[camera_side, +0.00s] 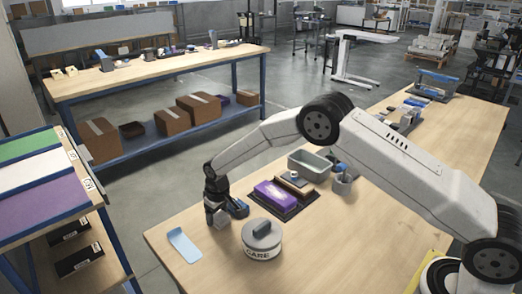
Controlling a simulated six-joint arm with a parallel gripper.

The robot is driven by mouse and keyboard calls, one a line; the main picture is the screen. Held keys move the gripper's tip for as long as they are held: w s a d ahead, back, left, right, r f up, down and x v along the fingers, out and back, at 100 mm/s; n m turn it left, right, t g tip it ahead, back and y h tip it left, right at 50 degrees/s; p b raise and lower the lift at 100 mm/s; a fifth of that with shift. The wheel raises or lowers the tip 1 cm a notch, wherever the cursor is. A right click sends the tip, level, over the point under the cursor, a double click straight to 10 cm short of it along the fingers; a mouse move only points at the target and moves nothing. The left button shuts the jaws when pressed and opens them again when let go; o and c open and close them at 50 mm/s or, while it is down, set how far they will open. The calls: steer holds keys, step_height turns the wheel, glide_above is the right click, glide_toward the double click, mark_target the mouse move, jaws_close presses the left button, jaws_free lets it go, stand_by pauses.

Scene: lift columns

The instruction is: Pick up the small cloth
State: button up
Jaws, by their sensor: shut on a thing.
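My gripper (215,213) points down low over the near left part of the wooden table. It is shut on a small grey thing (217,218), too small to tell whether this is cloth. A light blue, cloth-like strip (184,246) lies on the table near its left corner, apart from my gripper, to its lower left. A small blue thing (239,208) shows just right of my gripper; I cannot tell whether they touch. My wrist hides part of what is behind it.
A round lidded tin marked "CARE" (262,241) stands close to the right of my gripper. Behind it are a dark tray (292,213) with a purple box (275,195), a grey-green bin (309,165) and a grey cup (342,184). The table's front left is mostly clear.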

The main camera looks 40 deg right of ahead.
steer(key=shift+r, duration=0.15)
steer(key=shift+r, duration=0.9)
steer(key=s+r, duration=0.5)
steer(key=r, duration=0.2)
steer(key=shift+s+d+r, duration=0.15)
steer(key=shift+d, duration=0.25)
steer(key=s+r, duration=0.1)
steer(key=s, duration=0.3)
steer(key=s+d+r, duration=0.1)
steer(key=s, duration=0.1)
steer(key=shift+s+r, duration=0.25)
steer(key=shift+r, duration=0.1)
steer(key=shift+s+d+r, duration=0.1)
steer(key=shift+s+r, duration=0.15)
steer(key=shift+s, duration=0.3)
steer(key=shift+s+d+r, duration=0.1)
steer(key=shift+s+r, duration=0.1)
steer(key=shift+s, duration=0.3)
